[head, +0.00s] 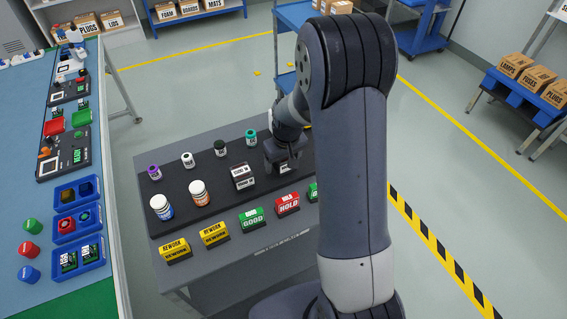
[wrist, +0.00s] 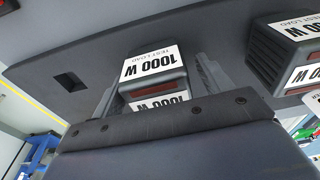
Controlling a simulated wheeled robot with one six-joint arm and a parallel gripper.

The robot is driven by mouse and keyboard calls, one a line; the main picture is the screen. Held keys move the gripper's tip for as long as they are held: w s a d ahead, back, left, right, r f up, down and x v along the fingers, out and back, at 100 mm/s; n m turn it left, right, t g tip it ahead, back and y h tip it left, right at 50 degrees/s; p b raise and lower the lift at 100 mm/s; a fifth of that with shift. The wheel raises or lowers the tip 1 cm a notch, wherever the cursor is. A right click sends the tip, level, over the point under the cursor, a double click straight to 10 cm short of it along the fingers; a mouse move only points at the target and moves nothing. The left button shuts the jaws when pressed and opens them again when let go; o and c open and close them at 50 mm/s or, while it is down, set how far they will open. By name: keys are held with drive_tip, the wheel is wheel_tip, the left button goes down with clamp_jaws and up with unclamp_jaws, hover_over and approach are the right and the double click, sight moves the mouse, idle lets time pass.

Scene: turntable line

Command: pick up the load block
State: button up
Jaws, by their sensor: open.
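A dark load block with a white "1000 W TEST LOAD" label (wrist: 153,63) stands on the dark tray, between the two fingers of my gripper (wrist: 157,90) in the wrist view. My gripper is open, with one finger on each side of the block; whether either touches it I cannot tell. In the head view my gripper (head: 284,166) is over the tray, and a little of the block's white label shows below it. A second load block (head: 243,177) stands left of my gripper; a like block (wrist: 285,52) shows at the right in the wrist view.
The dark tray (head: 215,183) also holds several small capped bottles (head: 187,160) and two larger white bottles (head: 198,193). Yellow REWORK (head: 214,236), green GOOD (head: 251,219) and red HOLD (head: 288,204) signs line the front. A blue-topped bench (head: 25,130) stands at left.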

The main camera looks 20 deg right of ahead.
drive_tip(key=c, duration=1.4)
drive_tip(key=shift+c, duration=0.2)
